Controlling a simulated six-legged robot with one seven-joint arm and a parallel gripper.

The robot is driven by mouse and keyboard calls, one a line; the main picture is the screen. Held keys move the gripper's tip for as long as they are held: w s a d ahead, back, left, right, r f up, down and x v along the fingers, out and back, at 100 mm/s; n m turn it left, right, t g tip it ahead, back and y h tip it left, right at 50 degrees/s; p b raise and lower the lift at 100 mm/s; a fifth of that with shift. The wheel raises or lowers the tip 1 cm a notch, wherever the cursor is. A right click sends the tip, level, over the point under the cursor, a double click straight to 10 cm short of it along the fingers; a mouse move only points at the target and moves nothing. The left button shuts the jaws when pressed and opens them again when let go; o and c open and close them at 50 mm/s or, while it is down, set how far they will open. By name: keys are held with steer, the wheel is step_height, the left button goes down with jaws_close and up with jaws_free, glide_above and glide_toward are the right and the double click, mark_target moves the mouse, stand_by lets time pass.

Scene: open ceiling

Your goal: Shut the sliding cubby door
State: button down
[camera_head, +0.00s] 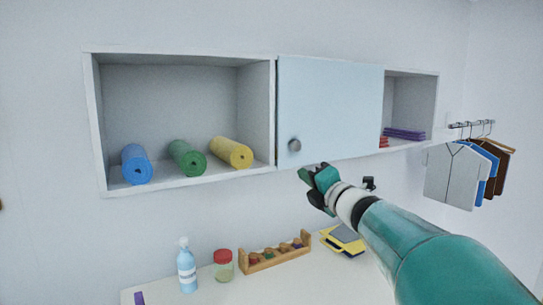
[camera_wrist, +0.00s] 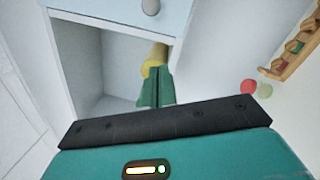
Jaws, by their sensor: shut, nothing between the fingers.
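The pale blue sliding door (camera_head: 330,105) covers the middle of the white wall cubby (camera_head: 180,52). The left compartment and part of the right one are open. The door's round grey knob (camera_head: 295,145) is near its lower left corner. At the top of the wrist view the door (camera_wrist: 105,10) and knob (camera_wrist: 151,6) are partly cut off. My gripper (camera_head: 308,174) is shut and empty, just below the door's lower edge and a little right of the knob, apart from it in the picture. Its green fingers show in the wrist view (camera_wrist: 156,78).
Blue (camera_head: 137,164), green (camera_head: 187,158) and yellow (camera_head: 231,153) rolls lie in the left compartment. Purple folded cloth (camera_head: 405,134) lies in the right one. Below, a white counter (camera_head: 210,292) holds a bottle (camera_head: 187,268), a jar (camera_head: 223,266) and a wooden rack (camera_head: 275,255). Clothes (camera_head: 455,176) hang at right.

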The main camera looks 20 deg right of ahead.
glide_toward(285, 149)
steer(key=w+a, duration=0.2)
steer(key=w, duration=0.2)
steer(key=shift+d+r, duration=0.2)
steer(key=shift+d, duration=0.05)
steer(key=shift+w+d, duration=0.1)
steer(key=shift+d, duration=0.05)
steer(key=shift+r, duration=0.1)
steer(key=shift+d, duration=0.2)
